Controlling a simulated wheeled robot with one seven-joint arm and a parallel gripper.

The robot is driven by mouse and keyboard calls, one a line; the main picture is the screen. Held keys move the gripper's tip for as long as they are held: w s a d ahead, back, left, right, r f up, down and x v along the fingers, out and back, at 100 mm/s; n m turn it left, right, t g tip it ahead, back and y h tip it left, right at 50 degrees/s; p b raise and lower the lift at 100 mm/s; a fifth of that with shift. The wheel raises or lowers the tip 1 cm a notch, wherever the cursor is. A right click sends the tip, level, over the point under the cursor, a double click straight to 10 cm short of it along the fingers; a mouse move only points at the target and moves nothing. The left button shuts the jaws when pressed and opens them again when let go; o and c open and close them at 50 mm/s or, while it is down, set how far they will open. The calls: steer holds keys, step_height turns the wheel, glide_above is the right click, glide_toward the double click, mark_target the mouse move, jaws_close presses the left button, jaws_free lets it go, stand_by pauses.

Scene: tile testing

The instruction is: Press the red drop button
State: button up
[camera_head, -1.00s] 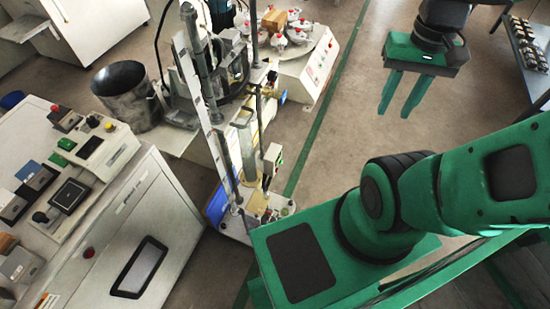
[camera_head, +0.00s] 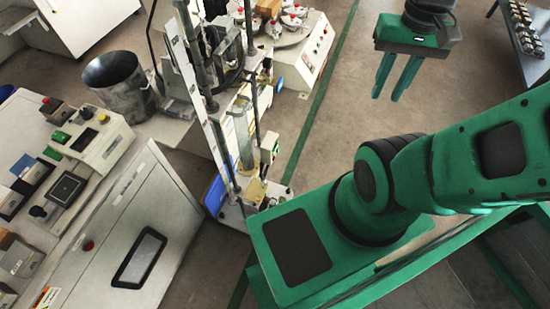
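Several red buttons show, and I cannot tell which is the drop button. One red button (camera_head: 46,100) tops a small box on the left bench. Another red button (camera_head: 88,245) is on the front of the white cabinet (camera_head: 172,225). Small red controls (camera_head: 324,31) sit on the front panel of the white machine at the top. My gripper (camera_head: 386,98) hangs at the upper right, over open floor. Its two green fingers are apart with nothing between them. It touches nothing and is away from all these buttons.
A tall metal test rig (camera_head: 215,130) stands in the middle. A dark metal bucket (camera_head: 118,85) is left of it. A control box (camera_head: 95,140) with yellow and green buttons sits on the bench. A sample rack (camera_head: 525,40) is at the top right. The floor around my gripper is clear.

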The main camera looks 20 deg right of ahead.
jaws_close()
stand_by(1.4)
